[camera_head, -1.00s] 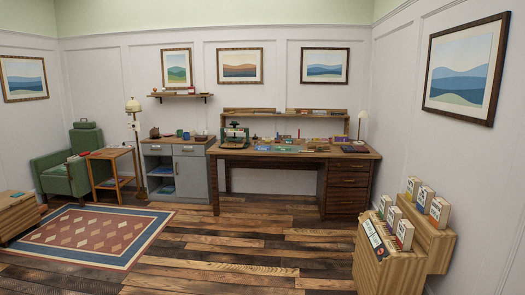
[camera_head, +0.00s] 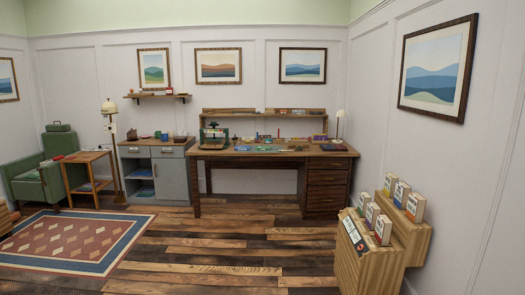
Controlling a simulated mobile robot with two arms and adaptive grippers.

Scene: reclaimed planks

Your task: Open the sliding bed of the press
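The press (camera_head: 213,137) is a small dark green machine standing upright on the left end of the wooden desk (camera_head: 278,152). It is across the room and small in the head view. I cannot tell whether its sliding bed is in or out. Neither of my grippers shows in this view.
A patterned rug (camera_head: 75,240) lies at the left on open plank floor (camera_head: 215,250). A wooden stand with several boxes (camera_head: 370,255) is at the right front. A grey cabinet (camera_head: 172,178), side table (camera_head: 82,172), floor lamp (camera_head: 112,150) and green armchair (camera_head: 35,180) line the left.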

